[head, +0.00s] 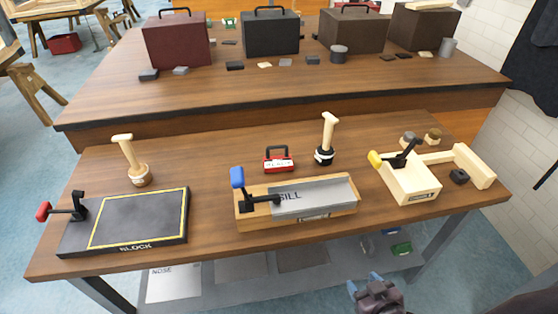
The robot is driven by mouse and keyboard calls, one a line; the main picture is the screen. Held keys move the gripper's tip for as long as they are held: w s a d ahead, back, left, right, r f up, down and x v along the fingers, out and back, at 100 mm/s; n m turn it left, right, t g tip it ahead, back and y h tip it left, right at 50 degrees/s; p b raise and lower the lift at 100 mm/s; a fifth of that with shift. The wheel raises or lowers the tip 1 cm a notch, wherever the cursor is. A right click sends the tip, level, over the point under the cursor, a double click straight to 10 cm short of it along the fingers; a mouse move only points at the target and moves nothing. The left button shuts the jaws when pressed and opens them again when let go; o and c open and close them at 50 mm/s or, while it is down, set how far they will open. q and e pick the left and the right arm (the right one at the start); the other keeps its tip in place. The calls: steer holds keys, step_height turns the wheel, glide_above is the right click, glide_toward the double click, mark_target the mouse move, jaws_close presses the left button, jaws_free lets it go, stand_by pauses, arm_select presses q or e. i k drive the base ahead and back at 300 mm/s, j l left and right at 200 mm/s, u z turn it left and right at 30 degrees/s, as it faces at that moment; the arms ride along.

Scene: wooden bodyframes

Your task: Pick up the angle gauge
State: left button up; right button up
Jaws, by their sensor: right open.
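A small red block with a black handle and a white label (279,162) stands upright on the near wooden workbench (215,165), behind the middle fixture. It may be the angle gauge, but its label is too small to read. My right gripper (363,283) is at the bottom of the head view, in front of the bench's near edge and well apart from the red block. It is open and empty, with its bluish fingertips apart. My left gripper is not in view.
A black BLOCK board (135,221), a wooden SILL fixture (297,222) and a pale wooden fixture (408,183) line the bench front, each with a clamp. Wood-handled stamps (130,158) (327,140) stand upright behind. Several cases occupy the far bench (270,85).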

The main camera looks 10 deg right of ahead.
mark_target(281, 163)
steer(key=u, duration=0.4)
steer(key=k+l+u, duration=0.1)
steer(key=l+u, duration=0.35)
steer(key=k+l+u, duration=0.1)
steer(key=l+u, duration=0.15)
steer(key=u, duration=0.15)
steer(key=k+l+u, duration=0.15)
steer(key=k+l, duration=0.2)
steer(key=l, duration=0.2)
steer(key=k+l+u, duration=0.15)
steer(key=k+l, duration=0.25)
steer(key=i+l, duration=0.2)
steer(key=i, duration=0.25)
